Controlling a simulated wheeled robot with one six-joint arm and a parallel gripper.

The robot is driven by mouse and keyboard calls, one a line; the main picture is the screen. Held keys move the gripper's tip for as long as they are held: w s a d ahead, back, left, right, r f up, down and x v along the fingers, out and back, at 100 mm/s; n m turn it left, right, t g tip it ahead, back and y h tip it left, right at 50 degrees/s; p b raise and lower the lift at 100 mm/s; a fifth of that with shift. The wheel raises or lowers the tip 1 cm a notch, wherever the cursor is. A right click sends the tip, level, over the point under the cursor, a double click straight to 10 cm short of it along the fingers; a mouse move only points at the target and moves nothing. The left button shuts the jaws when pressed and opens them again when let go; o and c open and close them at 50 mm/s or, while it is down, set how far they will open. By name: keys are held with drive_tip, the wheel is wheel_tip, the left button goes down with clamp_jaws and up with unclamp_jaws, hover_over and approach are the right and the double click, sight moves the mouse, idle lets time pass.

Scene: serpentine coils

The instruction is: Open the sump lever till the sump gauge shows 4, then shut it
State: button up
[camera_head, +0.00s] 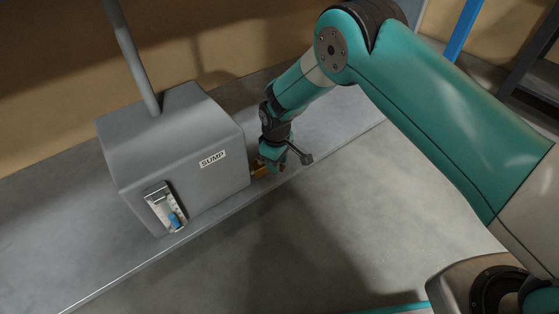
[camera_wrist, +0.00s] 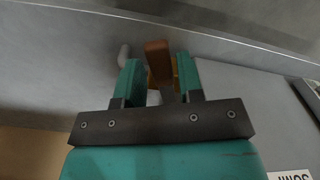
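The sump (camera_head: 180,125) is a grey box with a "SUMP" label on its front, standing on a grey ledge. Its gauge (camera_head: 166,207) is a white upright strip with a blue part low in it; the numbers are too small to read. The lever (camera_head: 259,171) is orange-brown at the box's right side, partly hidden by my gripper (camera_head: 273,164). In the wrist view, my gripper (camera_wrist: 161,78) has its fingers apart, with the brown lever handle (camera_wrist: 157,58) between or just beyond the fingertips. I cannot tell whether either finger touches it.
A grey pipe (camera_head: 131,55) rises from the top of the box. The ledge (camera_head: 60,235) runs along a tan wall (camera_head: 50,80), with its front edge below the box. The grey floor (camera_head: 390,215) in front is clear. A blue post (camera_head: 461,30) stands at the upper right.

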drive_tip(key=shift+o, duration=0.9)
wheel_tip(320, 180, up, 17)
drive_tip(key=p, duration=0.7)
drive_tip(key=shift+r, duration=0.2)
drive_tip(key=s+d+r+m+y, duration=0.15)
drive_tip(key=s+d+r, duration=0.25)
drive_tip(key=s+r, duration=0.65)
drive_tip(key=s+d+r+m+y, duration=0.15)
drive_tip(key=s+d+r, duration=0.25)
drive_tip(key=s+r, duration=0.65)
drive_tip(key=s+d+r+y, duration=0.1)
drive_tip(key=s+r, duration=0.1)
drive_tip(key=s, duration=0.3)
drive_tip(key=s+d+r, duration=0.2)
drive_tip(key=s+r, duration=0.1)
drive_tip(key=s, duration=0.2)
wheel_tip(320, 180, up, 37)
drive_tip(key=p, duration=3.7)
drive_tip(key=shift+w+a+f+m+p, duration=0.15)
drive_tip(key=shift+a+m+p, duration=0.1)
drive_tip(key=shift+m+p, duration=0.15)
